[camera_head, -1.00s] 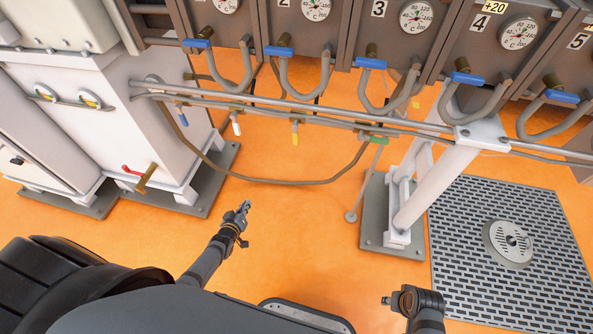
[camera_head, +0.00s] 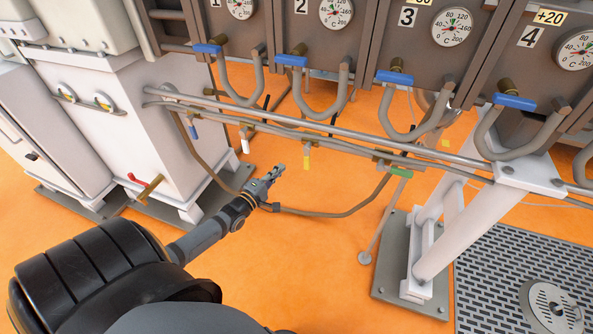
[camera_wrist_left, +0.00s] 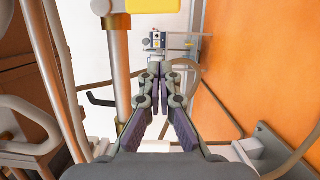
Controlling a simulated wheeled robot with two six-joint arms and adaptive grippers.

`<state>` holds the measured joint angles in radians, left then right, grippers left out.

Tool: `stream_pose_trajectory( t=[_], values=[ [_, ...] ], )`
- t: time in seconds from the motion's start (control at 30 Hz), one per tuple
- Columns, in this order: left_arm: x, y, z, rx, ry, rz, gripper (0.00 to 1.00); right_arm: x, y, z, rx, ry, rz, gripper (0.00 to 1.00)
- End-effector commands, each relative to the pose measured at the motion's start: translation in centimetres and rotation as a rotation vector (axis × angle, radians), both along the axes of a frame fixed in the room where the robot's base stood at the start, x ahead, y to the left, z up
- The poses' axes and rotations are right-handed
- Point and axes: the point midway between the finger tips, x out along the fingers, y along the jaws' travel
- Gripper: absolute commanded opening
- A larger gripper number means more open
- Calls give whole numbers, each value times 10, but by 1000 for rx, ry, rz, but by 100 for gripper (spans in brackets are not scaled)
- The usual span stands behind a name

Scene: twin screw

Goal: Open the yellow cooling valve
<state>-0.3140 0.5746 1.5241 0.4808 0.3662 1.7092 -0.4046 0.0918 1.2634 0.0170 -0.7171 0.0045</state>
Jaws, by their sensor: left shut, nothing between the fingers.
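The yellow valve handle (camera_head: 306,163) hangs down from a brass fitting on the thin pipe below the tanks in the head view. My left gripper (camera_head: 281,170) is just left of and slightly below the handle in the picture; I cannot tell how far apart they are in depth. Its fingers are shut and hold nothing. My right gripper is out of view.
A white handle (camera_head: 245,145), a blue handle (camera_head: 194,131) and a green handle (camera_head: 400,172) hang from the same pipe. A curved hose (camera_head: 335,213) sags below them. A white support leg (camera_head: 450,235) stands right.

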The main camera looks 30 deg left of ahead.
Motion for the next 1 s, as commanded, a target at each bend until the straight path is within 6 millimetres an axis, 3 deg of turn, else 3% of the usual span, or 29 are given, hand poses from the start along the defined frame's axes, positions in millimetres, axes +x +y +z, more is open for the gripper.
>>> stream_pose_trajectory(
  t=[0.23, 0.5, 1.0],
  values=[
    [39, 0, -3, 2, -2, 1, 0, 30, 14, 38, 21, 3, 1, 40],
    [45, -35, 2, -1, 0, 1, 0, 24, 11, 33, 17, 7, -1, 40],
    [46, -40, 1, -3, 0, 1, 0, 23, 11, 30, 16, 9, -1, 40]
  ],
)
